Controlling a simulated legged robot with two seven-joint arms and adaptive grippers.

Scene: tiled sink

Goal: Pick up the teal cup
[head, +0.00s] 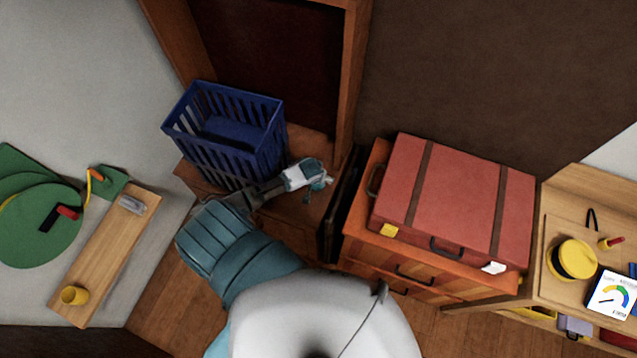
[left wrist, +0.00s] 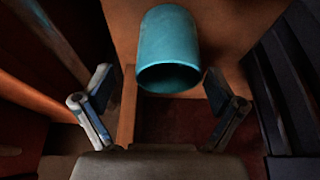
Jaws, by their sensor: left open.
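The teal cup (left wrist: 169,42) shows in the left wrist view at the top centre, on a brown wooden surface. Its dark mouth faces my left gripper (left wrist: 158,74). The gripper is open, with one finger on each side below the cup's mouth, and the cup is not gripped. In the head view my left gripper (head: 308,178) is over the wooden ledge, right of the blue basket. Only a small teal bit shows at its tip, so I cannot tell the cup clearly there. My right gripper is not in view.
A blue slatted basket (head: 228,128) stands close to the left of the gripper. A dark panel (head: 340,205) and a wooden chest (head: 365,225) with a red suitcase (head: 460,200) stand to the right. A wooden door frame (head: 352,70) rises behind.

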